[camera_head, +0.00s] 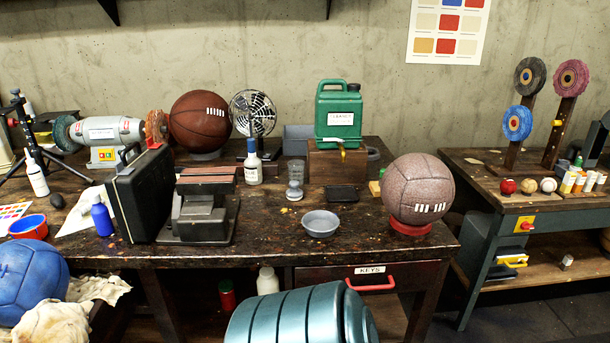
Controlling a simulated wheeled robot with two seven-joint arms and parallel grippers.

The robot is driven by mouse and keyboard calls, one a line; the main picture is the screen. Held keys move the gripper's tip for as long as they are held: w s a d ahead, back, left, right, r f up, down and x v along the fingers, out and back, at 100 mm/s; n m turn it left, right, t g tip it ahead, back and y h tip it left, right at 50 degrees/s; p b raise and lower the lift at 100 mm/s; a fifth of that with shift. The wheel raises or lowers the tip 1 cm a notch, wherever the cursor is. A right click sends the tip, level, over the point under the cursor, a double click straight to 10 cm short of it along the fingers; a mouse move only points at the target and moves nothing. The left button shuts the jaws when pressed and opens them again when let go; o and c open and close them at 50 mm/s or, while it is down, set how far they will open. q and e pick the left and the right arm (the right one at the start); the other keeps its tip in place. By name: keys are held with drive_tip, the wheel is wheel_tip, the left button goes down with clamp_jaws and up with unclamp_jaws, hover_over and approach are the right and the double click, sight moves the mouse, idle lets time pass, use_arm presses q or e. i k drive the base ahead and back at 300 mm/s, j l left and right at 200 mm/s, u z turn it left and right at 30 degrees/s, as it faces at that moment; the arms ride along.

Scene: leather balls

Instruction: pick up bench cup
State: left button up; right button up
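A small grey cup (296,172) stands upright near the middle of the dark wooden workbench (270,225). It looks like metal or cloudy glass, and its lower part looks darker and narrower. It stands to the right of a white bottle with a blue cap (252,165) and behind a shallow grey bowl (320,223). Neither of my grippers is in view.
A dark vise (203,212) and black case (137,195) stand left of the cup. A black tray (341,193) and a speckled ball (417,187) on a red ring lie to its right. A teal ribbed object (300,318) fills the bottom foreground.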

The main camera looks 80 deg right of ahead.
sight(296, 168)
drive_tip(key=z, duration=2.7)
drive_tip(key=i+j, duration=0.3)
drive_tip(key=j, duration=0.15)
drive_tip(key=i+j, duration=0.25)
drive_tip(key=j, duration=0.15)
drive_tip(key=i+j, duration=0.3)
drive_tip(key=j, duration=0.15)
drive_tip(key=z, duration=1.15)
